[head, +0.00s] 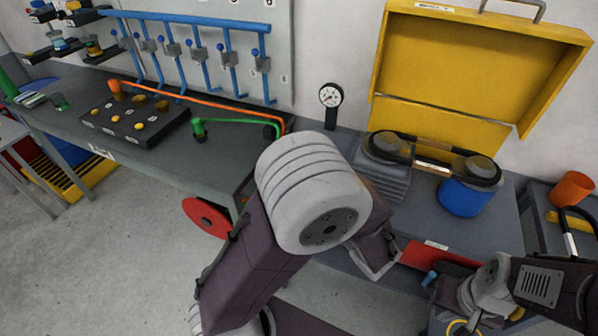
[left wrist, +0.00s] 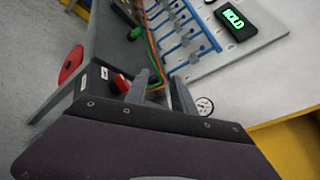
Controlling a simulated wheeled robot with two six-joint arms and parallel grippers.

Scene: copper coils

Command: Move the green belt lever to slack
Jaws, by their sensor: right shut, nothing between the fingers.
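The green lever (head: 198,128) stands on the bench, with a green belt line (head: 240,121) running right from it to a dark pulley. Whether it sits at slack cannot be read. The lever also shows in the left wrist view (left wrist: 135,33). My left gripper (left wrist: 160,77) is open and empty, its two fingers apart, in front of the green and orange lines as seen there. In the head view it is hidden behind my large pale arm joint. My right gripper (head: 470,318) is shut and empty at the lower right, far from the lever and partly hidden.
An orange lever (head: 115,88), a dark button panel (head: 135,118) and blue wall valves (head: 190,60) surround the green lever. A red wheel (head: 207,217) hangs at the bench front. A gauge (head: 330,96), yellow case (head: 470,70) and blue pot (head: 465,197) stand farther right.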

